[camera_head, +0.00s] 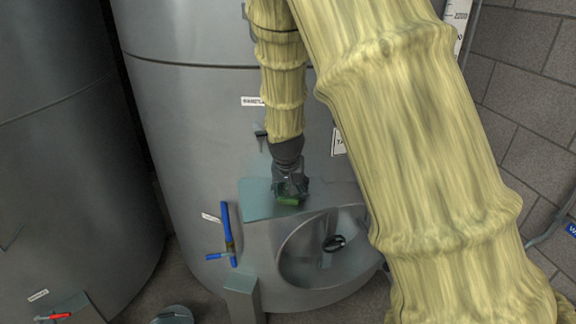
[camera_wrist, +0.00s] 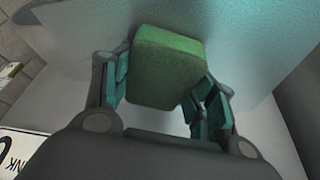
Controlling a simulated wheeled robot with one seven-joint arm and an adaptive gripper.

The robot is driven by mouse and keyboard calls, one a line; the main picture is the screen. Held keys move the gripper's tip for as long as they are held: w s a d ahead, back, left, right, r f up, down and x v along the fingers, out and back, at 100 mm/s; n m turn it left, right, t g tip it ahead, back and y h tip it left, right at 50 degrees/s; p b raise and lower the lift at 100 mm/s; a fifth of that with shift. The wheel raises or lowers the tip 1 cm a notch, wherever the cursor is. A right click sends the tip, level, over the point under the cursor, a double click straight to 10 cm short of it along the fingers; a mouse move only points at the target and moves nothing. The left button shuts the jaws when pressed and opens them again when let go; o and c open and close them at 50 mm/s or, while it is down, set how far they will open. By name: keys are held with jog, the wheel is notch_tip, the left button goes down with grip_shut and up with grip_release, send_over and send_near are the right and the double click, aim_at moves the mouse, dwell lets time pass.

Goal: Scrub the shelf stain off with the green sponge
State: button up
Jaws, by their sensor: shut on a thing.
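My gripper (camera_head: 290,194) is shut on the green sponge (camera_wrist: 165,66), with a finger on each side of it in the wrist view. In the head view the sponge (camera_head: 288,201) shows as a small green patch under the fingers, over the teal-grey shelf (camera_head: 256,206) on the front of the steel tank. The shelf's pale surface (camera_wrist: 275,30) lies beyond the sponge in the wrist view. I cannot tell whether the sponge touches it. No stain can be made out; the gripper and sponge cover part of the shelf.
A round manhole (camera_head: 305,262) with a dark handle is just below and right of the shelf. A blue-handled valve (camera_head: 227,232) stands left of it. A second tank (camera_head: 60,130) is at the left, and a block wall (camera_head: 525,80) at the right.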

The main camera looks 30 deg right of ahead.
notch_tip(320, 180, up, 4)
jog(key=shift+d+r+p, duration=0.1)
jog(key=shift+p, duration=0.95)
notch_tip(320, 180, up, 2)
jog(key=shift+w+r+p, duration=0.1)
jog(key=shift+p, duration=0.6)
jog(key=shift+r+p, duration=0.4)
jog(key=shift+r, duration=0.3)
jog(key=shift+f, duration=0.1)
